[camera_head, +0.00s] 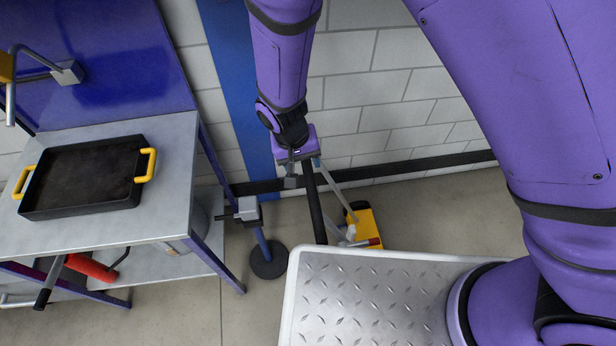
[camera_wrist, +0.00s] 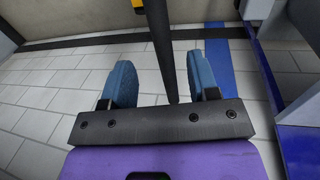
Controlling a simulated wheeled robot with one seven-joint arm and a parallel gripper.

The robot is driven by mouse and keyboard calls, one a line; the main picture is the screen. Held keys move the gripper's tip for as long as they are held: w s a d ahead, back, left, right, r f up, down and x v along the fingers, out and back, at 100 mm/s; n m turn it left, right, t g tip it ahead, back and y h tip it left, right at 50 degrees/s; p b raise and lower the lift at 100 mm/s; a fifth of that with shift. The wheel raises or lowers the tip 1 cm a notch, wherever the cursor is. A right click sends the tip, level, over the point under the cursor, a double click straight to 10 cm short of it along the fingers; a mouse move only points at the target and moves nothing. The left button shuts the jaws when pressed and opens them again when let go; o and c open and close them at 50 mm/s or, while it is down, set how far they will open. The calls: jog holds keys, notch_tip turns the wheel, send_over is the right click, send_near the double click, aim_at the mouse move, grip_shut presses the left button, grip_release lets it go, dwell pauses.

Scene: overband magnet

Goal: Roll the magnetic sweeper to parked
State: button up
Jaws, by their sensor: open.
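The magnetic sweeper has a yellow body (camera_head: 368,226) low on the floor near the wall, partly hidden by the metal platform's corner. Its long black handle (camera_head: 315,205) leans up towards my gripper (camera_head: 304,170). In the wrist view, the handle (camera_wrist: 160,45) runs between the two blue fingers of my gripper (camera_wrist: 160,78), nearer the right finger. The fingers are apart and not closed on the handle; I cannot tell whether either touches it. A small yellow part shows beside the handle at the top of the wrist view.
A blue post on a round black base (camera_head: 268,261), with a grey block (camera_head: 248,208), stands left of the sweeper. Further left is a workbench (camera_head: 178,190) with a black tray (camera_head: 85,177). The wall is close behind; some floor (camera_head: 440,215) to the right is clear.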

aim_at(310, 179)
jog(key=f, duration=0.2)
jog(key=d+f, duration=0.1)
jog(key=f, duration=0.5)
jog(key=shift+w+d, duration=0.2)
jog(key=shift+d, duration=0.05)
jog(key=shift+c, duration=0.5)
grip_shut()
jog(key=shift+d, duration=0.1)
